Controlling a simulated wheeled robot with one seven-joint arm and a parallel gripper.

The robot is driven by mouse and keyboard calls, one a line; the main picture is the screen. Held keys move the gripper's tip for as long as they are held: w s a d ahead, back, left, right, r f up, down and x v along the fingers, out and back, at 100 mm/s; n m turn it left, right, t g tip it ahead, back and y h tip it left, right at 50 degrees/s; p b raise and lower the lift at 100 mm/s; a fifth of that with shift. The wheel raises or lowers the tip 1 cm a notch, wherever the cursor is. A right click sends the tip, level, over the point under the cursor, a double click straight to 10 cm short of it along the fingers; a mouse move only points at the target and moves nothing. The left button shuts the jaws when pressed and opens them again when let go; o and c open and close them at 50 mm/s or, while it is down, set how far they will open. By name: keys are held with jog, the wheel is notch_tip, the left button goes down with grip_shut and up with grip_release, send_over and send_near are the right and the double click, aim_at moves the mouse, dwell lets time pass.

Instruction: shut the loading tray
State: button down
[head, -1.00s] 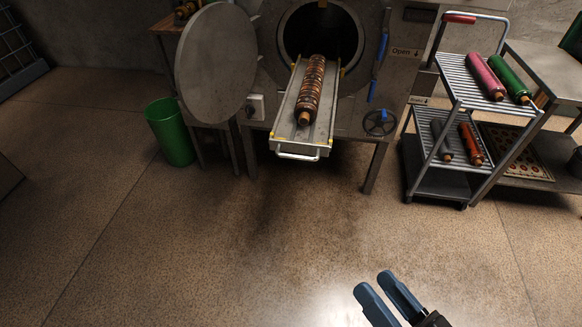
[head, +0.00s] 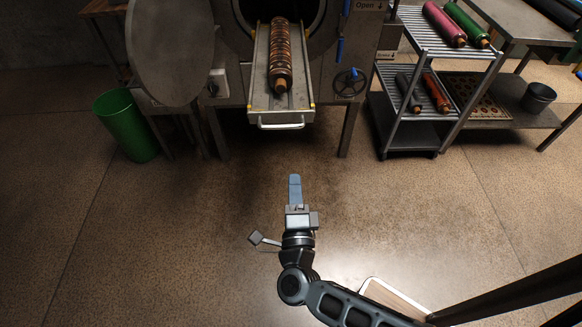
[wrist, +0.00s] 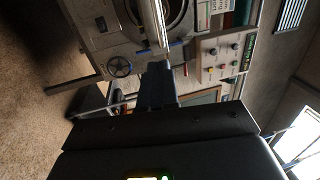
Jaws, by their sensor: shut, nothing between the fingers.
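The loading tray (head: 263,75) is pulled out of the round opening of the machine and slopes toward me. A rolled patterned rug (head: 280,58) lies on it lengthwise. The tray's front has a pale bar handle (head: 281,126). My gripper (head: 294,178) is below the handle in the head view, apart from it, pointing toward the machine, its fingers together and empty. In the wrist view the gripper fingers (wrist: 156,82) show dark against the machine front, and the tray shows as a bright strip (wrist: 152,22) above them.
The round machine door (head: 170,50) hangs open on the left. A green bin (head: 125,125) stands at the left. A trolley (head: 405,135) with rolled rugs stands at the right. The handwheel (head: 349,83) is right of the tray. The floor before the tray is clear.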

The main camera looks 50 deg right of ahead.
jog(key=p+x, duration=0.2)
jog(key=x, duration=1)
jog(key=shift+d, duration=0.25)
jog(key=shift+w+r, duration=0.15)
jog(key=shift+w, duration=0.05)
